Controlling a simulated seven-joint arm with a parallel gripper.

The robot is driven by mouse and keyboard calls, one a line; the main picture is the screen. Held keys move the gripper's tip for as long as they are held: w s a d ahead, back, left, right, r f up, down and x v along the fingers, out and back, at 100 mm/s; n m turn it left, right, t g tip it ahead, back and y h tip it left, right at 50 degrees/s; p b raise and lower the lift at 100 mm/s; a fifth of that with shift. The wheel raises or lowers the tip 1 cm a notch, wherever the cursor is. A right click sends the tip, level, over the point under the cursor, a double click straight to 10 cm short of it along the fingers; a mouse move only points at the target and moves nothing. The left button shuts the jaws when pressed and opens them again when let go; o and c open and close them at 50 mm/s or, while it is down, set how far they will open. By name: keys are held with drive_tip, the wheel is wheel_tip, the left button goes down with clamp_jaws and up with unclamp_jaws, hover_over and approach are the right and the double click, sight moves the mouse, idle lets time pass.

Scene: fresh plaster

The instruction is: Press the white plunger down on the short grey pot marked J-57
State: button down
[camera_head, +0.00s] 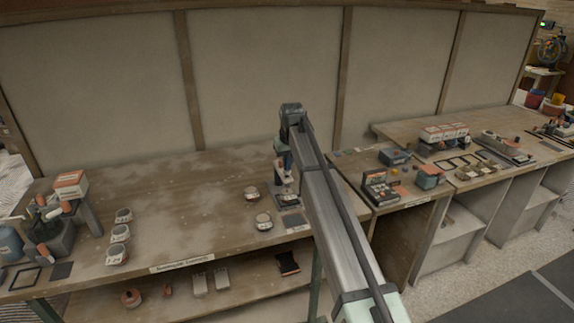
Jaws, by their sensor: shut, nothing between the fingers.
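My gripper (285,182) points down over the table at the centre, shut with nothing between its fingers. A small grey item (288,199) is just below the fingertips, partly hidden by my gripper; I cannot tell whether they touch. Two short, light grey round pots stand to its left, one farther back (252,193) and one nearer the front (263,221). Several similar pots (120,233) stand in a row at the left. The markings are too small to read, so I cannot tell which one is J-57. No white plunger can be made out clearly.
The wooden table (190,205) is mostly clear between the left row and the centre pots. A dark flat plate (293,221) lies near the front edge by my arm. An orange and white box (70,185) stands left; a boxed kit (380,190) stands right.

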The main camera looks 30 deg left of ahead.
drive_tip(key=shift+r, duration=1.9)
drive_tip(key=shift+r, duration=0.15)
wheel_tip(320, 180, up, 6)
drive_tip(key=shift+f, duration=0.15)
